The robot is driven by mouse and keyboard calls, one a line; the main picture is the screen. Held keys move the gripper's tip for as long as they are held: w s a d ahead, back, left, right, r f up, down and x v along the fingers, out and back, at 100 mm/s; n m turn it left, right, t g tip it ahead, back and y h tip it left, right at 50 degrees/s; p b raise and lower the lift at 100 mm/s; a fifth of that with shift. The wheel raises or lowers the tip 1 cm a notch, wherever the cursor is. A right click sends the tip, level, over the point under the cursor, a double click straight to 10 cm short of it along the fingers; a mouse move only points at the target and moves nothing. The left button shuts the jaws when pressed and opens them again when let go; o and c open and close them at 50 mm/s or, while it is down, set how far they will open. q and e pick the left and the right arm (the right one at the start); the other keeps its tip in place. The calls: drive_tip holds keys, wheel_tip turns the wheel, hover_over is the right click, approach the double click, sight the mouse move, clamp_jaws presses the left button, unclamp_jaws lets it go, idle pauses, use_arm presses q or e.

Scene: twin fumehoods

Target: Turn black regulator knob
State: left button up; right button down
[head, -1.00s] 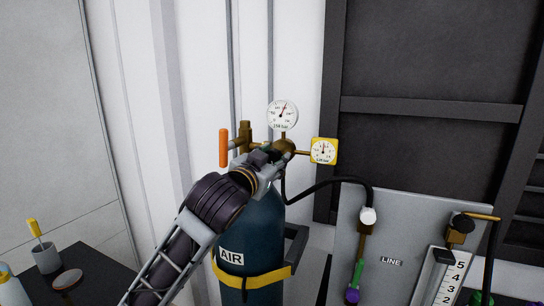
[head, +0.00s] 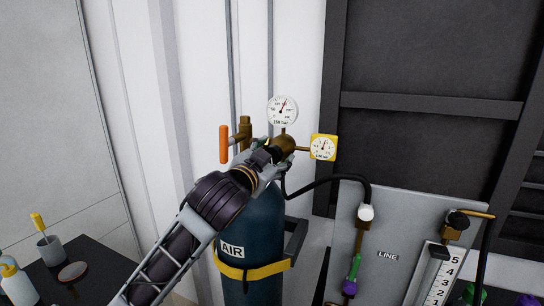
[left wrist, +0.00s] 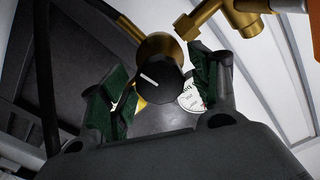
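The black regulator knob (left wrist: 157,81) with a white pointer mark faces my left wrist camera, in front of the brass regulator body (head: 284,144). My left gripper (head: 273,156) is at the regulator in the head view and hides the knob there. In the left wrist view the green-padded fingers of my left gripper (left wrist: 160,92) stand apart on either side of the knob, with gaps visible. The regulator sits on the dark teal AIR cylinder (head: 263,222). It carries a round white gauge (head: 283,110) and a yellow-framed gauge (head: 323,147). My right gripper is out of view.
An orange handle (head: 224,145) on a brass valve stands just left of the regulator. A black hose (head: 330,180) runs right to the grey LINE panel (head: 387,225). A yellow strap (head: 255,272) circles the cylinder. A dark table (head: 85,262) is at lower left.

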use_arm(q)
drive_tip(key=v, duration=0.7)
drive_tip(key=shift+s, duration=0.2)
idle(0.5)
drive_tip(key=shift+a+f, duration=0.1)
drive_tip(key=shift+f, duration=0.05)
